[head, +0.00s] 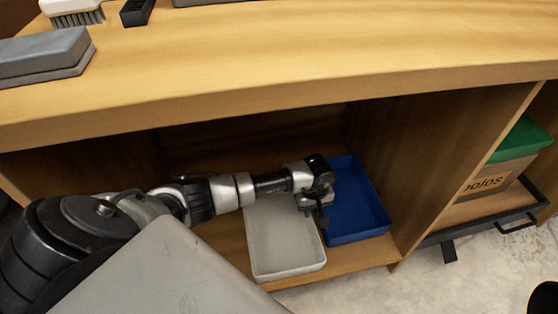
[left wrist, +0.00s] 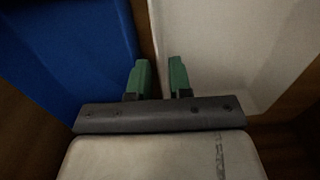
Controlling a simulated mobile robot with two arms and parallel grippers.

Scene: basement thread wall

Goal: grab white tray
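The white tray (head: 285,255) is a shallow rectangular tray on the lower shelf under the wooden bench top. A blue tray (head: 362,200) sits close on its right. My left gripper (head: 318,216) reaches over the tray's right side, near the blue tray. In the left wrist view, the left gripper's green fingertips (left wrist: 161,78) are apart. The white tray's edge lies in line with the gap between them, with the tray floor (left wrist: 215,40) to the right and the blue tray (left wrist: 70,45) to the left. I cannot tell whether the fingers touch the rim. My right gripper is not in view.
The bench top (head: 300,55) overhangs the shelf. A grey block (head: 45,55), a brush (head: 75,10) and a black item (head: 137,12) lie on it. A wooden divider (head: 460,190) stands right of the blue tray, then a box with a green lid (head: 520,140). Open floor lies in front.

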